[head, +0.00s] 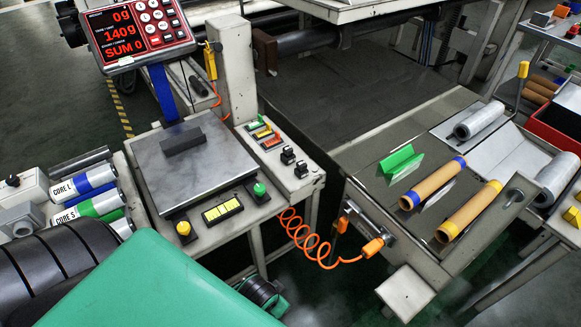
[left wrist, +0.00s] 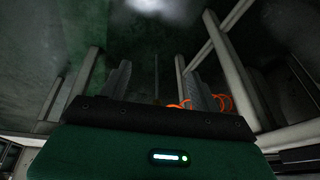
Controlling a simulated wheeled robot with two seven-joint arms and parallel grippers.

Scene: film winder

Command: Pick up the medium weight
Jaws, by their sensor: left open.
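I cannot tell which thing is the medium weight. A dark rectangular block (head: 183,138) lies on the grey scale plate (head: 195,170), and the red display (head: 125,33) above reads 0g and 140g. My left gripper (left wrist: 157,78) shows in the left wrist view with its two dark fingers apart and nothing between them. It points at the dark green floor and frame legs, with an orange coiled cord behind the fingers. The left gripper's fingers do not show in the head view. My right gripper is in neither view.
Several labelled cores (head: 82,182) lie left of the scale. A control panel (head: 275,150) with switches stands right of it. An orange coiled cord (head: 300,235) hangs below. The right bench holds a green bracket (head: 401,163) and two brown rolls (head: 432,184) (head: 468,211).

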